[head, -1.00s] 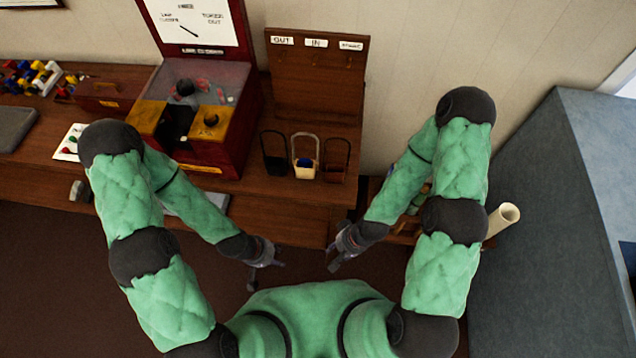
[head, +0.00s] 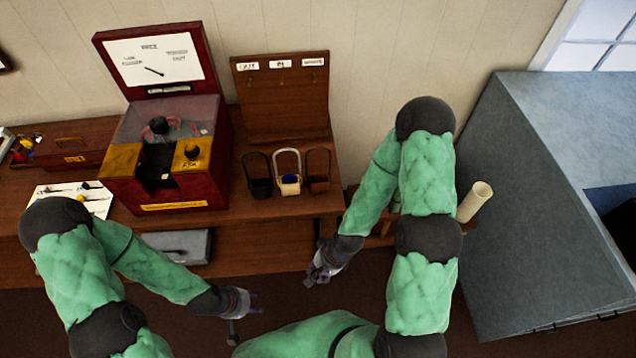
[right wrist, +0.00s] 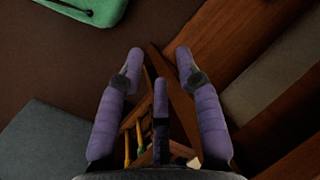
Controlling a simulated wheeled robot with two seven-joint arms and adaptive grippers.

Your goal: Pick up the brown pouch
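The brown pouch (head: 319,184) stands on the wooden table, with a tall dark handle loop, rightmost in a row of three. A cream pouch (head: 288,186) with a blue thing in it stands beside it, and a black pouch (head: 260,187) is left of that. My left gripper (head: 246,318) is open and empty, low in front of the table. My right gripper (head: 314,277) is in front of the table edge, below the brown pouch in the picture. The right wrist view shows its fingers (right wrist: 160,66) spread with nothing between them; no pouch shows there.
A red and yellow box (head: 170,180) with a lever dial stands left of the pouches. A wooden board with labels (head: 282,100) stands behind them. A grey cabinet (head: 540,180) and a rolled paper tube (head: 474,202) are at the right. Floor is open before the table.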

